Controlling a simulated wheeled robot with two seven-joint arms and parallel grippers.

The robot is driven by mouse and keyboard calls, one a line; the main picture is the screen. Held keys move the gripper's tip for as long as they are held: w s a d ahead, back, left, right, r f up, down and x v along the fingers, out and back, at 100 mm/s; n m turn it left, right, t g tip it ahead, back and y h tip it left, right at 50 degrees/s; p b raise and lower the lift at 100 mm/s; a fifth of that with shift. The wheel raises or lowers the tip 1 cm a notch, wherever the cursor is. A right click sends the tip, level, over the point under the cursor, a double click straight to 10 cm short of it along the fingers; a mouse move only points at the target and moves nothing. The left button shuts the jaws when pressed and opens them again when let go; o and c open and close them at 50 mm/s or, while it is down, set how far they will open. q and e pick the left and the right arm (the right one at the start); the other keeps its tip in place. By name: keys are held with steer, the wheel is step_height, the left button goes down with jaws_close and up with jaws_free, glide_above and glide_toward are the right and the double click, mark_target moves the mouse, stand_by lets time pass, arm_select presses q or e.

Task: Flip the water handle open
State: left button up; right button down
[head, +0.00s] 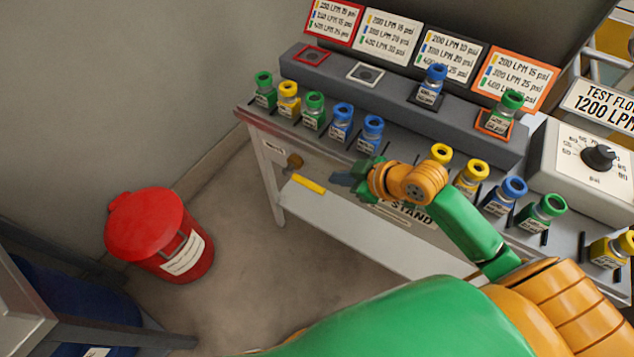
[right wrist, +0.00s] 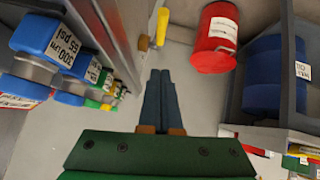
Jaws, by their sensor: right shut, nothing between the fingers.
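The water handle is a yellow lever (head: 309,184) beside a brass-coloured valve (head: 294,161) on the front of the grey bench, at its left end. In the right wrist view the yellow handle (right wrist: 162,26) is beyond my fingertips, with the brass part (right wrist: 143,42) beside it. My right gripper (head: 340,180) is shut and empty, with its dark fingers pointing left towards the handle. In the right wrist view its fingers (right wrist: 160,76) lie together, and a gap shows between them and the handle. My left gripper is not in view.
The bench top (head: 262,122) carries several coloured bottle-like fittings and label cards. A grey test box (head: 555,155) with a black knob stands at right. A red lidded bin (head: 160,235) stands on the floor at left. Floor between bin and bench is clear.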

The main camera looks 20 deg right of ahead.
steer(key=b, duration=0.2)
glide_above(310, 183)
steer(key=s, duration=0.3)
step_height(310, 183, down, 8)
steer(key=r, duration=0.1)
steer(key=f, duration=0.1)
steer(key=d+f, duration=0.1)
steer(key=f, duration=0.1)
steer(key=shift+w+b, duration=0.2)
steer(key=shift+b, duration=0.1)
steer(key=shift+d+f, duration=0.1)
steer(key=shift+f, duration=0.45)
